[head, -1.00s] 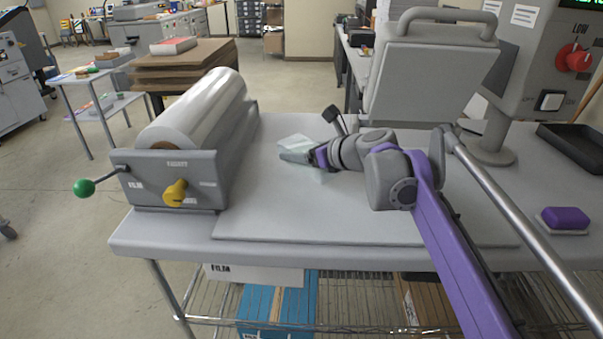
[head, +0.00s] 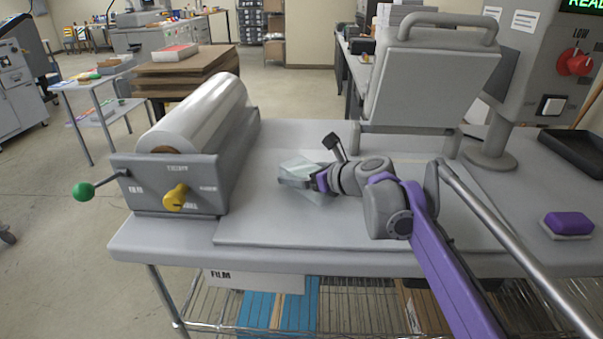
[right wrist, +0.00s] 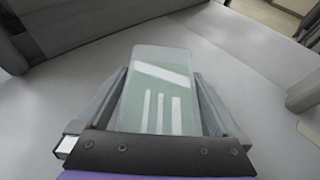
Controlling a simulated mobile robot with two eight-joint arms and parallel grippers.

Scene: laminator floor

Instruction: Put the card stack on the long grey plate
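The card stack (right wrist: 160,85) is a pale green, glassy-looking block with white bars, seen between the two fingers of my right gripper (right wrist: 161,100) in the right wrist view. In the head view the right gripper (head: 305,178) is shut on the card stack (head: 298,166) and holds it over the left part of the long grey plate (head: 300,232). The plate is a thin flat sheet on the table, partly hidden by my right arm. I cannot tell whether the stack touches it. My left gripper is not in view.
A film roll (head: 205,112) in a grey holder with a green-knobbed crank (head: 83,191) stands left of the plate. A grey press with a raised, handled lid (head: 430,85) stands behind. A purple-topped block (head: 568,223) and black tray (head: 578,150) lie right. The plate's front strip is clear.

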